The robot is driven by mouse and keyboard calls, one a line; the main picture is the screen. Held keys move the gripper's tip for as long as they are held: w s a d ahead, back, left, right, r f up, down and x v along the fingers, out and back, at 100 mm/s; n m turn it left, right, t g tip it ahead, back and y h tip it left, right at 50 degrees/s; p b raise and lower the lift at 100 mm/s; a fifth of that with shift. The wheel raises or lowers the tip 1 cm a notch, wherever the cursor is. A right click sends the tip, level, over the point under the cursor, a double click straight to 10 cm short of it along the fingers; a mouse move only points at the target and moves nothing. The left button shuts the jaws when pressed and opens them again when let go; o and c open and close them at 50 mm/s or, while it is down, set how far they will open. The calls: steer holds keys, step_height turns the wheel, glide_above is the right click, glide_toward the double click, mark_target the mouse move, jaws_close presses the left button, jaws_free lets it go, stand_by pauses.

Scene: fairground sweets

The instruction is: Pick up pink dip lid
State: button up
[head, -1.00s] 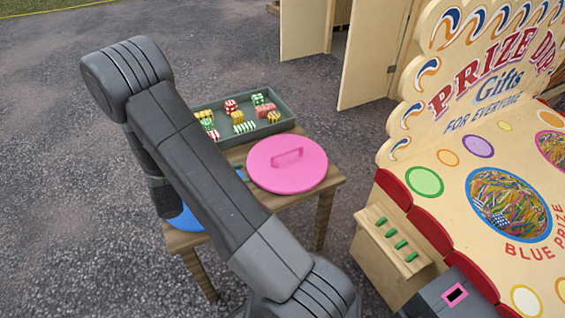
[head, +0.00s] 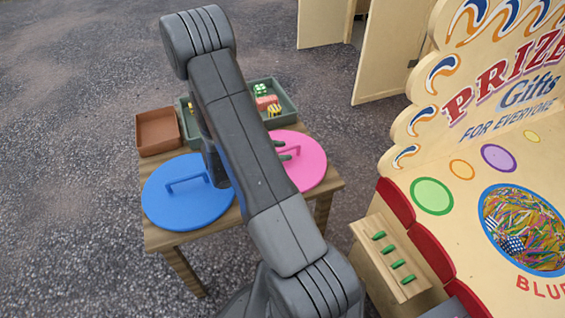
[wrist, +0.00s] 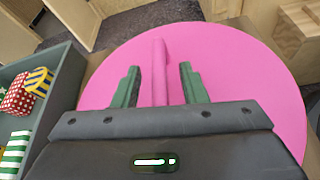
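The pink dip lid (head: 312,163) is a round disc lying on the wooden table, partly hidden behind my arm in the head view. In the wrist view the lid (wrist: 230,75) fills most of the picture, with its pink bar handle (wrist: 159,70) standing up in the middle. My gripper (wrist: 159,82) is open, with one green finger on each side of the handle's near part. Gaps show between both fingers and the handle. In the head view the gripper is mostly hidden by my arm.
A blue lid (head: 187,203) lies left of the pink one on the table (head: 180,238). A green-grey tray (head: 288,106) of wrapped gifts and a brown tray (head: 157,131) stand at the back. The prize booth (head: 455,190) rises to the right.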

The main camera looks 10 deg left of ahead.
steer(key=shift+w+d, duration=0.1)
steer(key=shift+d, duration=0.05)
jaws_close()
